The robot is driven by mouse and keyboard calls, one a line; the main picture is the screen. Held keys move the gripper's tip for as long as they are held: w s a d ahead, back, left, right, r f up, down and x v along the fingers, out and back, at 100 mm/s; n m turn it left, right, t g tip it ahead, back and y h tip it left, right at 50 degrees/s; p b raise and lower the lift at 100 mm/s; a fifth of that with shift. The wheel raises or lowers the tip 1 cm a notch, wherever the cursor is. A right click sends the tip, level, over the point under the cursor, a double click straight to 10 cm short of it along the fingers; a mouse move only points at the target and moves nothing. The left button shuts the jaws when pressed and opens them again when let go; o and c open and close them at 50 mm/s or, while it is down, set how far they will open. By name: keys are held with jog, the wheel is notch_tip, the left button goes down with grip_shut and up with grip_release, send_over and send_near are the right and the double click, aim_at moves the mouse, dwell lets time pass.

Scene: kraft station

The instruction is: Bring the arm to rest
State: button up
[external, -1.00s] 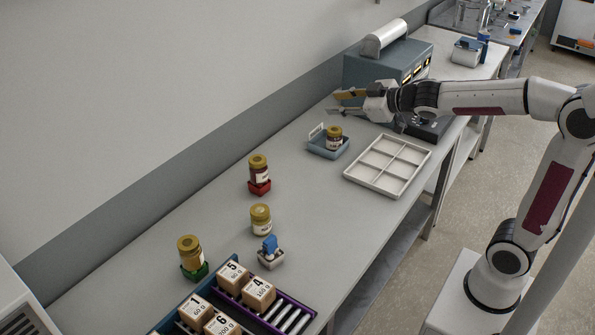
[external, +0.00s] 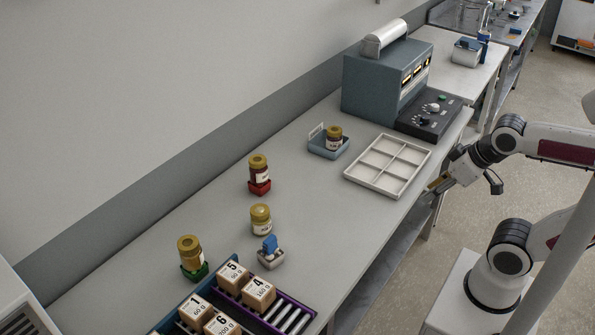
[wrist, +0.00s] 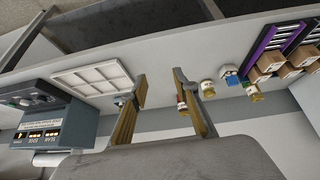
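My gripper (external: 438,184) is at the front edge of the grey table (external: 330,215), just right of the white divided tray in the external view. In the wrist view, the two fingers of my gripper (wrist: 160,84) stand apart with nothing held between them. My arm is folded back toward its base, off the tabletop.
The white tray (external: 388,165) is empty. A blue-grey machine (external: 385,80) stands behind it. A jar (external: 334,138) sits in a blue-grey tray (external: 325,150). Other jars (external: 258,167), a blue-handled stamp (external: 270,252) and numbered boxes (external: 258,292) stand farther left.

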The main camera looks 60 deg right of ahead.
jog(key=shift+s+a+f, duration=0.25)
jog(key=shift+s, duration=0.2)
jog(key=shift+s+a+f, duration=0.2)
jog(key=shift+s, duration=0.25)
dwell(0.7)
